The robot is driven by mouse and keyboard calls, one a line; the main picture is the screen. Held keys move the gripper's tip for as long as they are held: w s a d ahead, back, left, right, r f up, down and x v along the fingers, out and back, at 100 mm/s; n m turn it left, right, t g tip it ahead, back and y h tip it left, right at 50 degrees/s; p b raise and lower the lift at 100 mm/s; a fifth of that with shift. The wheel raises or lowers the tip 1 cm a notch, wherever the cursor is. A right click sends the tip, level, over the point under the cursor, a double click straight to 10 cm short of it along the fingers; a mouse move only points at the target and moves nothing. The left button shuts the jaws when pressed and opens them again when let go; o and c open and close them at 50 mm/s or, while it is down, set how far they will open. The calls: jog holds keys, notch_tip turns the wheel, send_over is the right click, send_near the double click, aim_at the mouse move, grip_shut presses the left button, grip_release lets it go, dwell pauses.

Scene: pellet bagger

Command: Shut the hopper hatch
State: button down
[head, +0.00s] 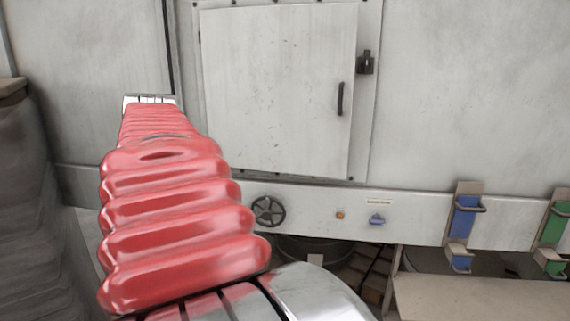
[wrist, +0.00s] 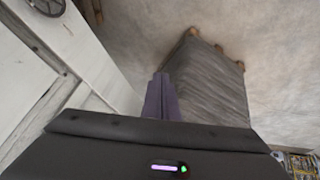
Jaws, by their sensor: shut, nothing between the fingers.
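The hopper hatch (head: 275,90) is a scuffed pale square door with a dark upright handle (head: 341,98) near its right edge. It lies close to its frame; a thin dark line shows along its bottom and right edges, and I cannot tell whether it is fully shut. A black latch (head: 366,62) sits on the frame to the right. My gripper (wrist: 161,78) is shut and empty in the wrist view, pointing past the machine front. It is hidden in the head view behind my red arm, left of the hatch.
A black handwheel (head: 268,211), an orange button (head: 340,215) and a blue knob (head: 376,220) sit on the rail below the hatch. Blue (head: 465,220) and green (head: 554,230) brackets are at right. A grey wrapped stack (head: 22,190) stands at left, also in the wrist view (wrist: 208,85).

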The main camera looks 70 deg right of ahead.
jog(key=a+f+n+y, duration=0.1)
jog(key=a+f, duration=0.2)
jog(key=a, duration=0.7)
jog(key=a+f+n+y, duration=0.1)
jog(key=a+f, duration=0.2)
jog(key=a, duration=0.8)
jog(key=s+a+f, duration=0.4)
jog(key=a+f, duration=0.1)
jog(key=a, duration=0.1)
jog(key=s+a+f+n+y, duration=0.1)
jog(key=s+a+f, duration=0.3)
jog(key=a, duration=0.3)
jog(key=shift+a+f+y, duration=0.2)
jog(key=shift+f+y, duration=0.1)
jog(key=shift+f, duration=0.1)
jog(key=shift+s, duration=0.1)
